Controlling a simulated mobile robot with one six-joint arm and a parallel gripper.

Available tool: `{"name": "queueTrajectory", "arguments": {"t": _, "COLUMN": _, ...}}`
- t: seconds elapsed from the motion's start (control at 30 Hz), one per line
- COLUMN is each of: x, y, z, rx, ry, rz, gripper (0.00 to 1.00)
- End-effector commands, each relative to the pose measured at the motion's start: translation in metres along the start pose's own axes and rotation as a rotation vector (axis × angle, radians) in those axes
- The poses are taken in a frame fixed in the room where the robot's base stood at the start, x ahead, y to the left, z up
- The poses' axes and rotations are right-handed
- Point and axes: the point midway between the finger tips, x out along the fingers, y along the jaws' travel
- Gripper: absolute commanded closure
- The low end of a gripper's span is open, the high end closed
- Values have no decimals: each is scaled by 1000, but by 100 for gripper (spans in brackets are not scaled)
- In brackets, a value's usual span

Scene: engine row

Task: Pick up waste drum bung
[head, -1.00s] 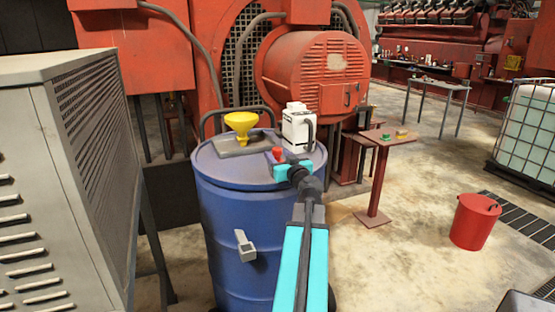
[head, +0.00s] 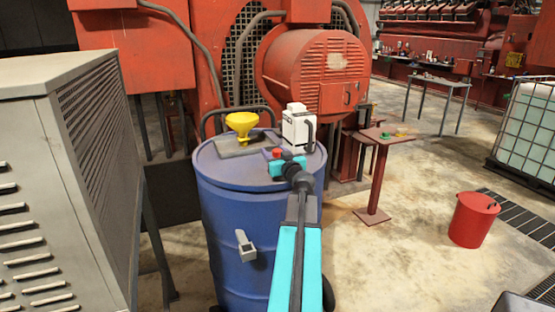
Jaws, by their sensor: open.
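The blue waste drum (head: 222,212) stands upright in the middle of the head view. A small red bung (head: 276,152) shows on the drum's top, near the middle of the lid. My gripper (head: 277,160), with cyan sides, is right at the bung, reaching over the drum from the lower right. It is open. The bung's red top shows just beyond the jaws; its lower part is hidden. I cannot tell whether the jaws touch it or stand around it.
A yellow funnel (head: 242,122) on a grey plate and a white jug (head: 297,128) stand on the lid behind the gripper. A grey louvred cabinet (head: 98,130) is close on the left. A red pedestal table (head: 372,180) and red bucket (head: 473,220) stand right, with floor between.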

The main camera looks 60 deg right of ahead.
Motion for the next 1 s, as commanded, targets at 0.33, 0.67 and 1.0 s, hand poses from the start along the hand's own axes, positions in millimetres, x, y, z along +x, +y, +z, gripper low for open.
{"name": "queueTrajectory", "arguments": {"t": 0.33, "x": 4, "y": 0, "z": 0, "rx": 1, "ry": 0, "rz": 1, "gripper": 51}}
{"name": "queueTrajectory", "arguments": {"t": 0.67, "x": 3, "y": 0, "z": 0, "rx": 1, "ry": 0, "rz": 1, "gripper": 55}}
{"name": "queueTrajectory", "arguments": {"t": 1.0, "x": 3, "y": 0, "z": 0, "rx": 1, "ry": 0, "rz": 1, "gripper": 97}}
